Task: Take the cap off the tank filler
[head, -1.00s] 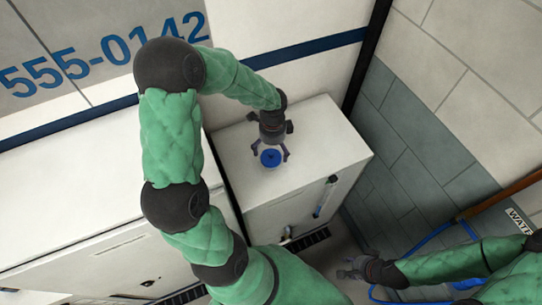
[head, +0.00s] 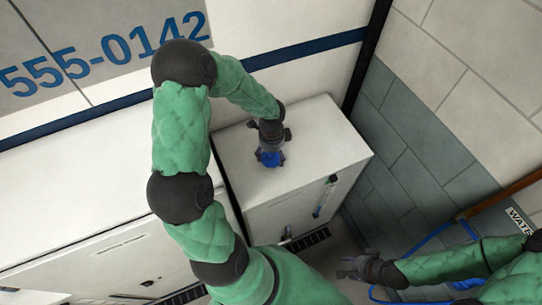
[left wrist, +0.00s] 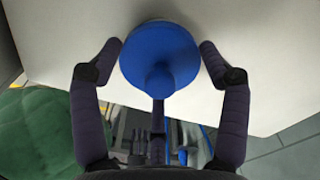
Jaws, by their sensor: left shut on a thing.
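The blue round cap (head: 269,160) sits on top of the white tank box, near its middle. My left gripper (head: 270,154) is over it from above, shut on the cap. In the left wrist view the cap (left wrist: 160,55) shows as a blue disc with a knob, between the two dark fingers of the left gripper (left wrist: 160,50). The filler under the cap is hidden. My right gripper (head: 345,266) is low at the right, away from the tank, and looks open and empty.
The white tank box (head: 335,130) has a level gauge (head: 325,196) on its front. A longer white cabinet (head: 80,225) stands to its left. A blue hose (head: 425,243) runs along the tiled wall at the right, near my right arm.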

